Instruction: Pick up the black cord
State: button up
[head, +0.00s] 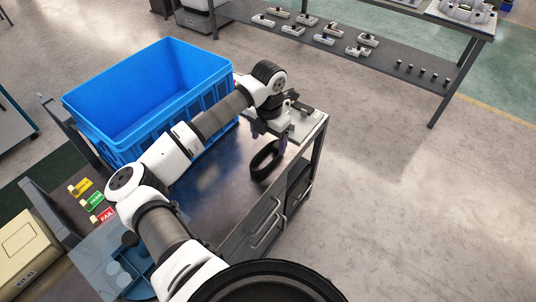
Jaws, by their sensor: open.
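The black cord (258,173) shows as a dark loop near the right edge of the dark tabletop (215,190). My gripper (268,142) is open just above and at the far side of the loop, with its dark fingers pointing down. I cannot tell whether the fingers touch the cord. My wrist and gripper body hide part of the table behind it.
A large empty blue crate (150,92) stands on the table left of my gripper. Small yellow, green and red FAIL blocks (103,216) lie at the left. A clear-lidded blue tray (130,268) is at the front. A shelf with several parts (340,45) stands behind.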

aim_at(268, 154)
jog(key=shift+w+a+f+p, duration=0.1)
jog(key=shift+f+p, duration=0.55)
jog(key=shift+f, duration=1.15)
jog(key=shift+w+f+p, duration=0.1)
jog(key=shift+f+p, duration=0.5)
jog(key=shift+f, duration=1.2)
jog(key=c, duration=1.1)
jog(key=shift+r, duration=0.1)
jog(key=shift+c, duration=0.2)
